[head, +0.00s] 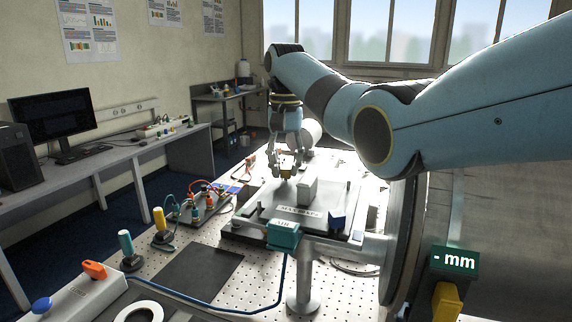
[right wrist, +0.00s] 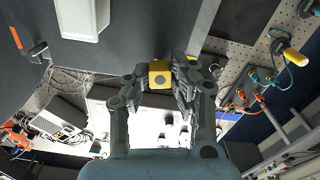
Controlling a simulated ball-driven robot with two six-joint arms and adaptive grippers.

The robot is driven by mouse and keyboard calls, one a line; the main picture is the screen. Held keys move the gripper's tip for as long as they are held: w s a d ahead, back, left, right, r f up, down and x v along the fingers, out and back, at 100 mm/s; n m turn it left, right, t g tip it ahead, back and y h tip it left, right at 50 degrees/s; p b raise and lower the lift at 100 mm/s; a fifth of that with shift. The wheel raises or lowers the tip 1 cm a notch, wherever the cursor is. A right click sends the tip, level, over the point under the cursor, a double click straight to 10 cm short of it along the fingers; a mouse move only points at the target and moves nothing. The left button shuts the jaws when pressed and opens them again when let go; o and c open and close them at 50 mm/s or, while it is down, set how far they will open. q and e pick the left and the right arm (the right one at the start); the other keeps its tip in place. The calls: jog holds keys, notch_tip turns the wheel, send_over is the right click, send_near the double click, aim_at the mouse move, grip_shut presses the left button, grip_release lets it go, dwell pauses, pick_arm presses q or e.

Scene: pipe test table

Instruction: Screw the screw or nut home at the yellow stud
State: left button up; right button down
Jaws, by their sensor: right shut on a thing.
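My right gripper (head: 286,170) reaches down from my blue arm to the far side of the fixture plate (head: 262,205). In the right wrist view, the right gripper (right wrist: 172,78) is shut on a small yellow block-like nut (right wrist: 159,74) with a grey round centre. The same yellow piece shows small and partly covered in the head view (head: 287,169), low between the fingers. I cannot make out a separate yellow stud; whether the piece sits on one or hangs free cannot be told. My left gripper is not in view.
A pale block (head: 307,189) stands on the plate close to the gripper, with a blue block (head: 337,220) nearer. A teal air block (head: 283,234) with a blue hose is at the front. Yellow (head: 158,218) and teal (head: 125,243) handled tools stand left. The dark mat (head: 187,275) is clear.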

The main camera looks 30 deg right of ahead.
jog(key=shift+w+r+m, duration=0.15)
jog(key=shift+r+m, duration=0.2)
jog(key=shift+m, duration=0.15)
jog(key=m, duration=0.3)
jog(key=shift+w+m, duration=0.1)
jog(key=shift+m, duration=1)
jog(key=shift+m, duration=0.7)
jog(key=m, duration=0.3)
jog(key=shift+w+m, duration=0.1)
jog(key=shift+m, duration=0.3)
